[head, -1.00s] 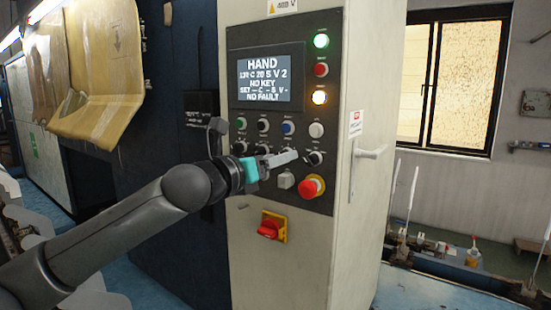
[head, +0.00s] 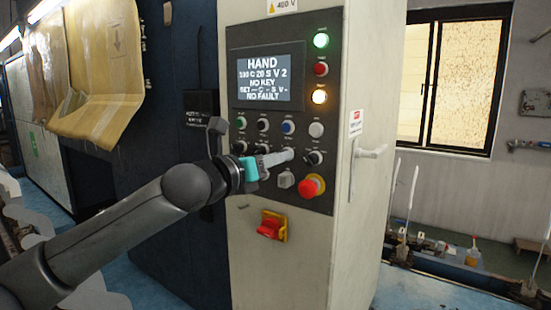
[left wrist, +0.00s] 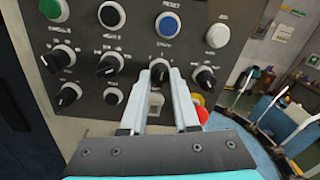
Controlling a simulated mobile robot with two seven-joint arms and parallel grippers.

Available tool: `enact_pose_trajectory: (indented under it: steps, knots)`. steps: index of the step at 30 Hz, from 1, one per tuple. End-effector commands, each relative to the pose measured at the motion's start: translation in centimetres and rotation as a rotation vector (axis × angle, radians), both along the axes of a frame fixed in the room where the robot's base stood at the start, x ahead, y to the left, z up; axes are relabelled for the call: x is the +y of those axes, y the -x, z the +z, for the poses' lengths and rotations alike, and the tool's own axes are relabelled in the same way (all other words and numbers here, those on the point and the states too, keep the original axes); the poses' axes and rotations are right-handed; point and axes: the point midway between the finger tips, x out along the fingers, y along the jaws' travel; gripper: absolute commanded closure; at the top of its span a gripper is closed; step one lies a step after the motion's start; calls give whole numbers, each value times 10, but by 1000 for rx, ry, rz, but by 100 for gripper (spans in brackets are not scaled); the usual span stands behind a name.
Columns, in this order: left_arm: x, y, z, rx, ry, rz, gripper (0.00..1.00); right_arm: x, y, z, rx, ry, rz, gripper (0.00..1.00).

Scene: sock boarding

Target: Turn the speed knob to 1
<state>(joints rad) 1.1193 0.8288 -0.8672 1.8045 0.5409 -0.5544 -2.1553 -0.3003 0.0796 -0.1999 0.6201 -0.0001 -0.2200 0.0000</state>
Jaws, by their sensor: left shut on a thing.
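My left gripper (left wrist: 161,76) is at the control panel (head: 241,121). Its two pale fingers are shut on a black knob (left wrist: 160,72), one finger on each side. This knob sits in the row of selector knobs, below the blue button (left wrist: 167,24). Its small lettering is too blurred to read with certainty, and the fingers partly hide its setting. In the head view the fingers cover most of it. My right gripper is not in view.
Other black knobs (left wrist: 108,66) and (left wrist: 206,77) flank the held one closely. A grey square switch (head: 286,180) and a red emergency button (head: 311,187) lie just below. A red rotary switch (head: 270,228) is lower on the cabinet.

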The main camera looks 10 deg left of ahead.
Motion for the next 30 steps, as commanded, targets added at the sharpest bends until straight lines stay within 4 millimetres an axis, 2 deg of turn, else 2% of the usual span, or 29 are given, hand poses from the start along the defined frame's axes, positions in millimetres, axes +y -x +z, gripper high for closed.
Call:
enact_pose_trajectory:
  steps: [8, 21, 30]
  knots:
    - [0, 0, 1, 37, 82, -1, 100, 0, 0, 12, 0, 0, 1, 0]
    - [-1, 0, 2, 171, 412, -2, 100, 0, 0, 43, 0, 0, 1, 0]
    - [-1, 0, 0, 252, 611, -1, 100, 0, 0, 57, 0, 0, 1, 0]
